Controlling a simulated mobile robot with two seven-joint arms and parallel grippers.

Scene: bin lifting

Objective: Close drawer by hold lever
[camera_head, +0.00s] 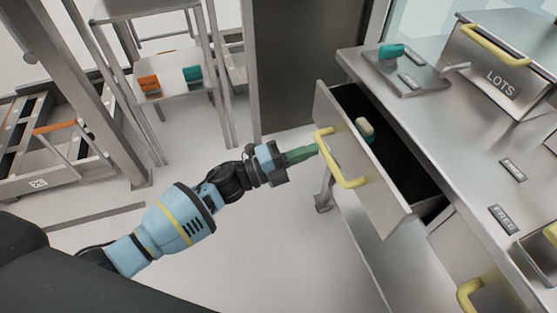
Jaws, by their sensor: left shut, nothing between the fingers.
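The metal drawer (388,200) stands pulled out of the cabinet at the right of the head view. A yellow handle (345,170) is on its front panel. A small beige item (365,127) is inside it, partly hidden. My left gripper (313,149) has green fingers, which are shut with nothing between them. Its tips are at the upper end of the yellow handle; I cannot tell whether they touch it. My right gripper is not in view.
The cabinet top (455,115) carries a metal bin (495,70) marked LOTS and a plate with a teal piece (392,51). Another yellow handle (468,296) shows below. A metal shelf (170,75) and a cart (50,150) stand at the left. The floor between is clear.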

